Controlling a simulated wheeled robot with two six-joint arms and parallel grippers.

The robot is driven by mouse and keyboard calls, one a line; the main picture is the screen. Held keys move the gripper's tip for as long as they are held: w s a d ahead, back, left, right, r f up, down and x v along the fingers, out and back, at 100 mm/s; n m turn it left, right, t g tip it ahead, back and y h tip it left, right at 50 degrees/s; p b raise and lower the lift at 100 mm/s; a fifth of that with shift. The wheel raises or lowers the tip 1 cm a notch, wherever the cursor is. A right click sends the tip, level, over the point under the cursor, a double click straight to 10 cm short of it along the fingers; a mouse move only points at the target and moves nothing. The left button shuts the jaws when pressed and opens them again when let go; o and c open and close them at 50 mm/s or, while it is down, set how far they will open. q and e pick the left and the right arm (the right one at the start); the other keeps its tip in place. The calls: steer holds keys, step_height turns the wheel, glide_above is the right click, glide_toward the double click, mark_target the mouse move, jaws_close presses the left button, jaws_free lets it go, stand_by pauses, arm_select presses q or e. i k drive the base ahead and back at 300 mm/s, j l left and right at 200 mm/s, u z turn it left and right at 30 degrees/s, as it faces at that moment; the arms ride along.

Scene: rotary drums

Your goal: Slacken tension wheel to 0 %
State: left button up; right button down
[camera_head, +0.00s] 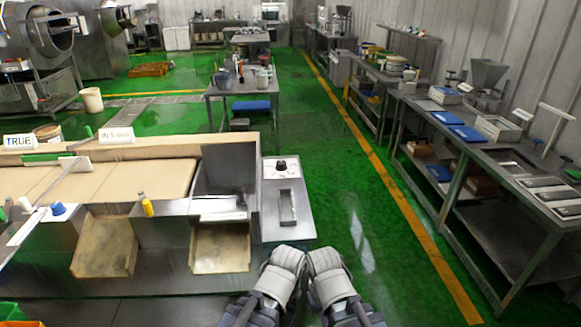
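A dark round knob (281,164) stands on a white plate on the steel panel (303,215) at the right end of the conveyor. A blue knob (57,208) sits at the conveyor's left front side. I cannot tell which of them, if either, is the tension wheel, and no percent reading is legible. My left gripper (283,268) and my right gripper (328,272) are side by side at the bottom middle, in front of the panel and apart from both knobs. Their fingers are too unclear to show open or shut; I see nothing held.
The conveyor with its tan belt (120,184) fills the left front, with two chutes below it. A yellow-topped handle (147,204) sticks up at its front edge. A steel bench (480,150) lines the right wall. The green floor (350,215) between them is clear.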

mark_target(281, 165)
steer(key=i+l+u, duration=0.2)
steer(key=l, duration=0.55)
steer(key=l+u, duration=0.2)
steer(key=l, duration=0.5)
steer(key=i+l+u, duration=0.35)
steer(key=l, duration=0.4)
steer(key=i+l+u, duration=0.1)
steer(key=i, duration=0.4)
steer(key=i+l+u, duration=0.1)
steer(key=i, duration=0.35)
steer(key=i+l+u, duration=0.1)
steer(key=i+l, duration=0.2)
steer(key=i, duration=0.15)
